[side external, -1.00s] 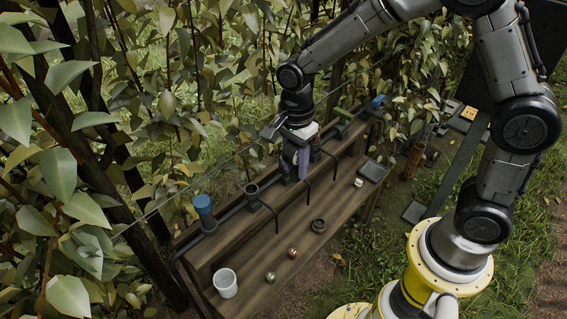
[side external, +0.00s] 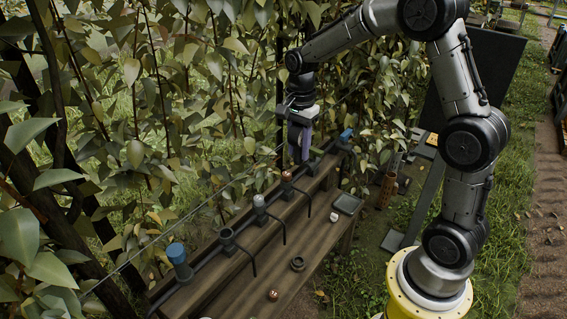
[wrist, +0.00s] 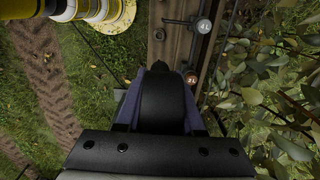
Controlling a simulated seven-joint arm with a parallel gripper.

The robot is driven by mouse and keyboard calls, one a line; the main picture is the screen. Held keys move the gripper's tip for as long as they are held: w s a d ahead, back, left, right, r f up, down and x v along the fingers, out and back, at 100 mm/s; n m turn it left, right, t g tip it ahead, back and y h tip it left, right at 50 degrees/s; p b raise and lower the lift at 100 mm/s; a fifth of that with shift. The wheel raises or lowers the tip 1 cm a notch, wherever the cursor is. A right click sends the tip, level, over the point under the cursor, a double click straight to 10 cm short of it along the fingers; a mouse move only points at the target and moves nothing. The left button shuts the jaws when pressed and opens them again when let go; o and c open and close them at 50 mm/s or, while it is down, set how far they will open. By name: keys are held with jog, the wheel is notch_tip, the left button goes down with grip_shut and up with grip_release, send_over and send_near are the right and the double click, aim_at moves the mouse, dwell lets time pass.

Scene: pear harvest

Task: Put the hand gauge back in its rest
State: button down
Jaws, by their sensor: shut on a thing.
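My gripper (side external: 300,155) hangs over the far part of the bench's rail in the side view, its purple fingers pointing down. In the wrist view the fingers are shut on a dark rounded thing (wrist: 163,100), which I take to be the hand gauge. Its lower end is hidden. On the rail, an open black cup (side external: 227,239) stands empty between a blue-topped holder (side external: 177,256) and a grey-topped one (side external: 260,203). I cannot tell whether this cup is the gauge's rest. The held thing looks clear of the rail.
The wooden bench (side external: 240,292) carries a black ring (side external: 297,264), a copper ball (side external: 272,295), a small white thing (side external: 334,217) and a grey tray (side external: 348,204). Foliage crowds behind the rail.

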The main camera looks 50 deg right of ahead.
jog(key=d+f, duration=0.1)
jog(key=f, duration=2.9)
jog(key=d+f, duration=0.1)
jog(key=f, duration=1.4)
jog(key=shift+d+f, duration=0.25)
jog(key=shift+d, duration=0.1)
jog(key=shift+f, duration=1.2)
jog(key=shift+c, duration=2.2)
grip_release()
notch_tip(320, 180, up, 14)
